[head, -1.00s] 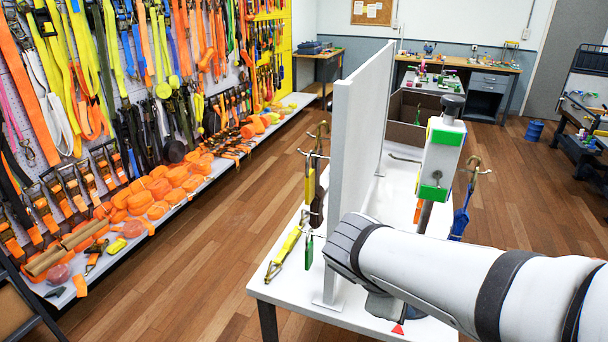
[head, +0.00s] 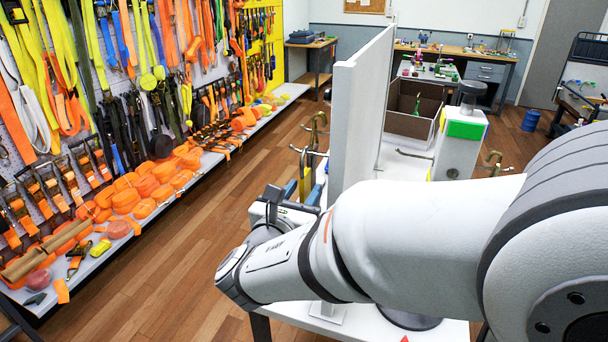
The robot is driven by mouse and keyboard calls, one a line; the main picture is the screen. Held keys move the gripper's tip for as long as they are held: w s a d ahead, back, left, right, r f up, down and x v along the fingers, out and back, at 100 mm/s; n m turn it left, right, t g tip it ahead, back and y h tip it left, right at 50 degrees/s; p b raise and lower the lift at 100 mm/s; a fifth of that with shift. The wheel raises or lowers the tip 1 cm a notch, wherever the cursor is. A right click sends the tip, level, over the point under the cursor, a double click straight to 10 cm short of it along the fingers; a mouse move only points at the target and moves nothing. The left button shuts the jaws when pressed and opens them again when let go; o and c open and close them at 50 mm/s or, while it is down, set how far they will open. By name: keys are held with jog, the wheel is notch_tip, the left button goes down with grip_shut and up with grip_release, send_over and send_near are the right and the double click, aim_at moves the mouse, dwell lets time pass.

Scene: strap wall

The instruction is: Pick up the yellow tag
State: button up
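A yellow tag (head: 306,174) hangs below a brass hook (head: 315,128) on the left side of the white upright panel (head: 359,115). Only a narrow part of it shows. My gripper (head: 304,190) is beside the panel at the tag, with blue fingers showing on either side of it. My arm crosses in front and hides the lower part of the tag and much of the gripper. I cannot tell whether the fingers touch the tag.
The panel stands on a white table (head: 440,329). A white post with a green block (head: 466,130) and metal hooks are right of the panel. An open crate (head: 411,122) lies behind. A strap-covered wall and low shelf run along the left, with clear wooden floor between.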

aim_at(308, 178)
jog(key=p+x, duration=0.1)
jog(key=x, duration=0.4)
jog(key=shift+a+r, duration=0.15)
jog(key=shift+a, duration=0.05)
jog(key=shift+c, duration=0.3)
grip_shut()
